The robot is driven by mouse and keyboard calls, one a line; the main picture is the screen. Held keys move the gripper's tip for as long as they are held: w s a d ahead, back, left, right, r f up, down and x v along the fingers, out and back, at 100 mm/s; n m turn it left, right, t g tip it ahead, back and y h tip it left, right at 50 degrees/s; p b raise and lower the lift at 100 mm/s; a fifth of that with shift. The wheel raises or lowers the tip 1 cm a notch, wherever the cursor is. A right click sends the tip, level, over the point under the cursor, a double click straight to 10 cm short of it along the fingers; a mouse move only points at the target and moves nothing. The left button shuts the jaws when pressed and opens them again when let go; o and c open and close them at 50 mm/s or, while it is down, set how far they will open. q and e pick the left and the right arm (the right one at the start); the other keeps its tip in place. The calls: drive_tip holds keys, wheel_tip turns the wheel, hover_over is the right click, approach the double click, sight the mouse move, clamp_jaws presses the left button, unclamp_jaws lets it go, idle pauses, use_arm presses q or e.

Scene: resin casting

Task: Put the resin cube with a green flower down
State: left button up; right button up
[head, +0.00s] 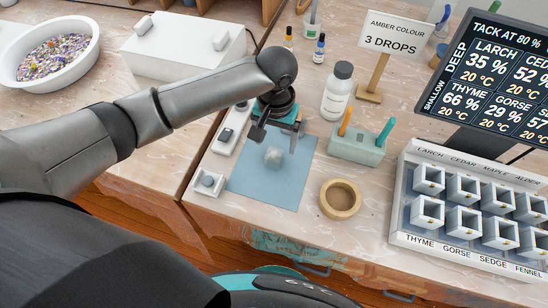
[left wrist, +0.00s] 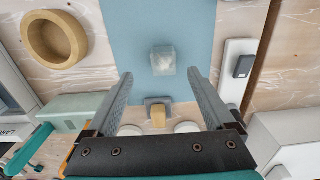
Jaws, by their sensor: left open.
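The resin cube (head: 273,157) is a small, cloudy, translucent block resting on the blue mat (head: 245,183). It also shows in the left wrist view (left wrist: 163,60), on the mat just beyond the fingertips. I cannot make out a green flower inside it. My left gripper (head: 275,141) is open and empty, above the mat beside the cube. In the left wrist view its two fingers (left wrist: 160,76) stand apart, and the cube lies outside them, not held. My right gripper is not in view.
A round wooden bowl (head: 340,199) stands right of the mat, near a pale green holder (head: 357,147) with sticks. A white bottle (head: 337,92) stands behind. A white tray of several cups (head: 400,232) is at right. A small white device (head: 208,181) is left of the mat.

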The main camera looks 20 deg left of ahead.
sight(273, 155)
use_arm(q)
wheel_tip(273, 155, down, 3)
drive_tip(key=shift+r+b, duration=0.1)
drive_tip(key=shift+b, duration=0.2)
drive_tip(key=f, duration=0.1)
drive_tip(key=f+b, duration=0.1)
drive_tip(key=f, duration=0.1)
drive_tip(key=f+b, duration=0.1)
drive_tip(key=f, duration=0.1)
drive_tip(key=shift+a, duration=0.25)
drive_tip(key=shift+w, duration=0.1)
clamp_jaws()
